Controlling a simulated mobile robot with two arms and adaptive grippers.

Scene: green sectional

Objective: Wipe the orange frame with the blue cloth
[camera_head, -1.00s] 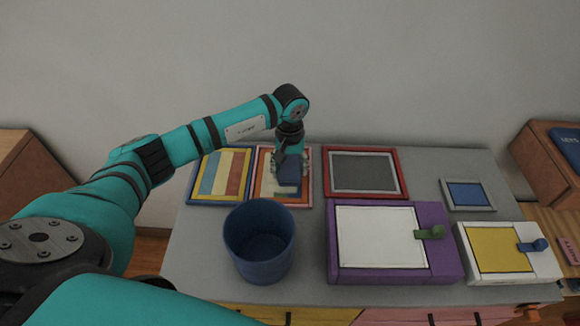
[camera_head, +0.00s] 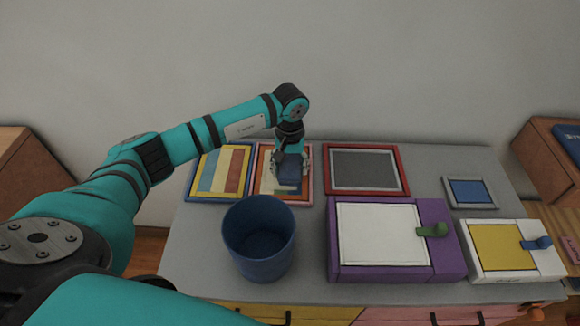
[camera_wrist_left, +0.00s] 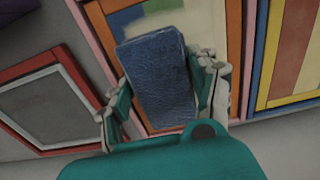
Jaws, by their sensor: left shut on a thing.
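The orange frame (camera_head: 264,186) lies at the back of the grey table, its inner picture showing coloured patches. It has a pink outer edge, and it also shows in the left wrist view (camera_wrist_left: 234,44). My left gripper (camera_head: 290,176) is over this frame, pointing down, shut on the blue cloth (camera_wrist_left: 162,78). The cloth is a dark blue folded block between the two fingers, over the frame's picture area. I cannot tell whether it touches the surface. In the head view the gripper hides part of the frame. My right gripper is not in view.
A blue-edged striped frame (camera_head: 220,174) lies left, a red frame (camera_head: 364,169) right. A blue bin (camera_head: 259,238) stands in front. A purple box (camera_head: 391,240), a white box with a yellow panel (camera_head: 505,250) and a small blue-panelled frame (camera_head: 469,192) fill the right side. A wall rises behind.

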